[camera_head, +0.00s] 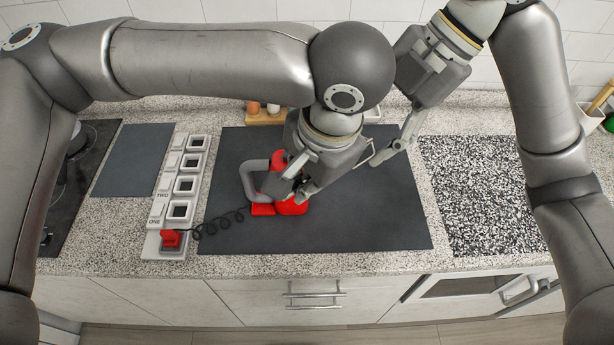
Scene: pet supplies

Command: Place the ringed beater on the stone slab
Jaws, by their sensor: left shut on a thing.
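A red hand-held appliance with a grey handle (248,180) stands on the dark mat (340,228). My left gripper (293,192) is shut on its red body (290,208), and the wrist covers much of it. A coiled dark cord runs left from it to a red plug (171,239). A thin pale wire loop (371,153) shows between my two grippers; I cannot tell whether it is the ringed beater. My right gripper (384,157) is low over the mat's back right part; its finger state is unclear. The speckled black-and-white slab (480,195) lies bare at the right.
A white socket strip (158,213) with several square openings lies left of the mat. A smaller grey mat (132,160) and a dark hob (62,205) are farther left. A wooden holder (265,118) stands behind the mat. The mat's front right is clear.

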